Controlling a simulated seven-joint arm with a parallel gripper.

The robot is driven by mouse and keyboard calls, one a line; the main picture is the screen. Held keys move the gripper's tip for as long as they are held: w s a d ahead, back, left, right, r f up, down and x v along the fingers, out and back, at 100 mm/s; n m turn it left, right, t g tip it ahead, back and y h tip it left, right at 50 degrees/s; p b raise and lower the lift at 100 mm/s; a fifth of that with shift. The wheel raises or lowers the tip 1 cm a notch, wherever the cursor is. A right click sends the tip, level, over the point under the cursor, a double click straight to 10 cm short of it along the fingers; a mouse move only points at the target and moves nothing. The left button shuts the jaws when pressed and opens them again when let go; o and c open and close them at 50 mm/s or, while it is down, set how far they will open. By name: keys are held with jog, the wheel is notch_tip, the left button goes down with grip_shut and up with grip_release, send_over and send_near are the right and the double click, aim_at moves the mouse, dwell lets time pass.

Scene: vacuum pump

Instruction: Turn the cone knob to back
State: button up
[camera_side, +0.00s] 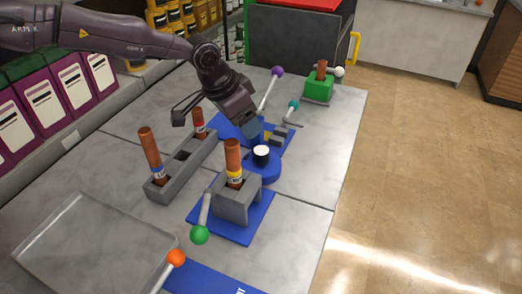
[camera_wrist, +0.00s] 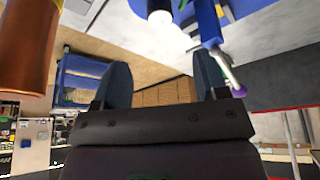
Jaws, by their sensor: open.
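No knob shows a clear cone shape, so I cannot tell for sure which one is the cone knob. A white-topped black knob (camera_side: 261,151) stands on a round blue base (camera_side: 263,168) mid-table; its white end (camera_wrist: 161,15) shows at the top of the wrist view. My gripper (camera_side: 254,135) is just behind and above it, apart from it in the wrist view. The two fingers (camera_wrist: 163,80) are spread with nothing between them. A lever with a purple ball (camera_side: 277,71) rises behind the gripper; the ball (camera_wrist: 239,91) is right of the fingers in the wrist view. A teal knob (camera_side: 293,104) is right of the gripper.
A brown cylinder (camera_side: 233,158) stands in a grey block in front, near a green ball lever (camera_side: 200,235). It looms left in the wrist view (camera_wrist: 27,50). A grey rack (camera_side: 180,165) holds more cylinders. A green block (camera_side: 319,88) is behind. The table's right side is clear.

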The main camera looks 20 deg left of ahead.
aim_at(261, 150)
jog(key=x, duration=1.2)
jog(key=shift+w+f, duration=0.1)
jog(key=shift+f, duration=0.1)
jog(key=c, duration=0.9)
